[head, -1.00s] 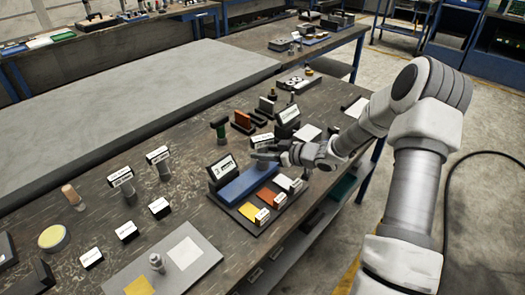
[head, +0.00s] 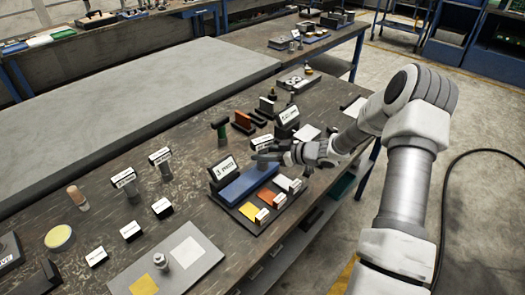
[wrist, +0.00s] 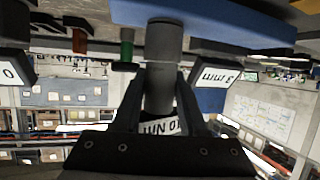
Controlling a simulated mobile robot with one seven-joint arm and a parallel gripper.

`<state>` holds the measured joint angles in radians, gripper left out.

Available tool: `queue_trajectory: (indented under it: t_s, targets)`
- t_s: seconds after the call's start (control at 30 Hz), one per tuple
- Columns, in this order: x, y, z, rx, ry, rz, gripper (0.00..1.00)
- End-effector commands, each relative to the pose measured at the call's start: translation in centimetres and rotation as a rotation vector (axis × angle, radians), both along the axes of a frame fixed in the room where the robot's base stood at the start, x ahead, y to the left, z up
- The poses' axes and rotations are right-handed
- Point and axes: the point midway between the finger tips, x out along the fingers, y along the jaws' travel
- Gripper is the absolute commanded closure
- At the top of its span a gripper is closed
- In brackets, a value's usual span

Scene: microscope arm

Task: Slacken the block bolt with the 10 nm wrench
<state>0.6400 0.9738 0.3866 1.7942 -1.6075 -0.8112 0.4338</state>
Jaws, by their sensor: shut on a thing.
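My gripper (head: 268,157) is low over the far end of a blue block (head: 247,183) on the workbench. In the wrist view my gripper (wrist: 160,110) is shut on a grey cylindrical tool (wrist: 163,45) with a white label, partly hidden, that reads like "10 Nm". The blue block also shows along the top of the wrist view (wrist: 225,20), and the tool's end is close to it. I cannot tell whether they touch. The block bolt is not clearly visible in either view.
A black-framed sign (head: 223,169) stands at the block's left end, and a "3 mm" sign (wrist: 222,76) shows beside the tool. Yellow, orange and white pads (head: 268,196) lie in front. A green-handled tool (head: 221,131) stands behind. Labelled upright tools (head: 126,181) stand left.

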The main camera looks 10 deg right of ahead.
Motion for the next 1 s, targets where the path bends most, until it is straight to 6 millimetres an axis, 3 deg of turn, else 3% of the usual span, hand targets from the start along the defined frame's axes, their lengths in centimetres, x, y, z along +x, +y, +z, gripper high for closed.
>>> queue_trajectory:
  t_s: [0.53,1.0]
  targets:
    - [0.30,0.08,0.39,0.000,-0.010,0.211,1.00]
    - [0.25,0.14,0.12,0.000,-0.009,0.273,1.00]
